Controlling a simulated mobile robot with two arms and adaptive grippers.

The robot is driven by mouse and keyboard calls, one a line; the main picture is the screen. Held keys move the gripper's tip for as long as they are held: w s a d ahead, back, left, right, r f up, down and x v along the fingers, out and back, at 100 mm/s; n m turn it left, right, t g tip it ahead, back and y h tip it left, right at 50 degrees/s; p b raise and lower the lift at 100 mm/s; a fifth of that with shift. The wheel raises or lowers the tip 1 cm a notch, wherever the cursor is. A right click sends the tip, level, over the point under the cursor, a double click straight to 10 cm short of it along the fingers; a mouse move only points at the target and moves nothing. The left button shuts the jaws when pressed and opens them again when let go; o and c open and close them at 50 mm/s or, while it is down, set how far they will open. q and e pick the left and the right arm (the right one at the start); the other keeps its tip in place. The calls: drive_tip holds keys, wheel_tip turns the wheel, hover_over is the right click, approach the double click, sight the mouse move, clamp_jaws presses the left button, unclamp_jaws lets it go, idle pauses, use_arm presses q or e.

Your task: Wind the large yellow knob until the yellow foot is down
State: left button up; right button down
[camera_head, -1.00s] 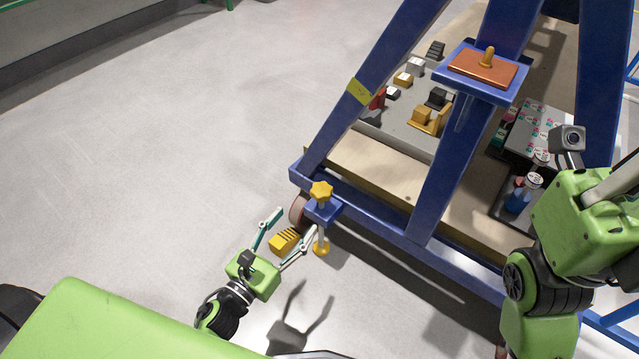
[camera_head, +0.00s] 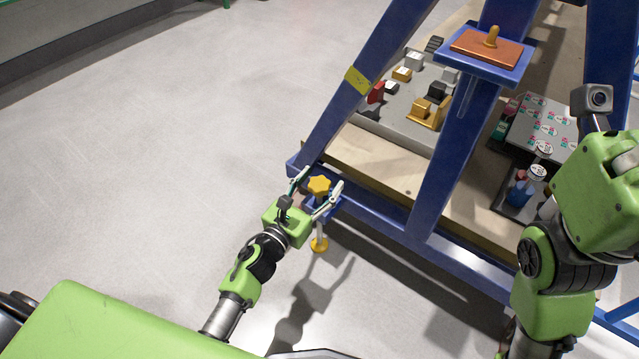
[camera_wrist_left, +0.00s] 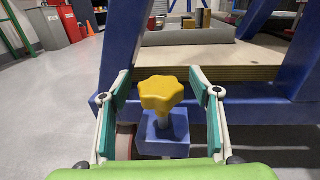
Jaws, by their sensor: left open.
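The large yellow knob (camera_head: 319,186) is star-shaped and tops a threaded post at the near corner of the blue frame. It also shows in the left wrist view (camera_wrist_left: 161,93), above a blue block (camera_wrist_left: 163,134). The yellow foot (camera_head: 319,245) is a small disc at the post's lower end; I cannot tell whether it touches the floor. My left gripper (camera_head: 318,183) is open, with one finger on each side of the knob, apart from it in the left wrist view (camera_wrist_left: 162,88). My right arm is at the right; its gripper fingers do not show.
The blue frame (camera_head: 445,190) rises right of the knob, with a wooden shelf (camera_head: 375,172) carrying several parts. A caster (camera_wrist_left: 125,142) stands beside the knob's block. The floor at left is clear.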

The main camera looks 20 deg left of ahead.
use_arm(q)
drive_tip(key=c, duration=1.1)
drive_tip(key=shift+h, duration=0.3)
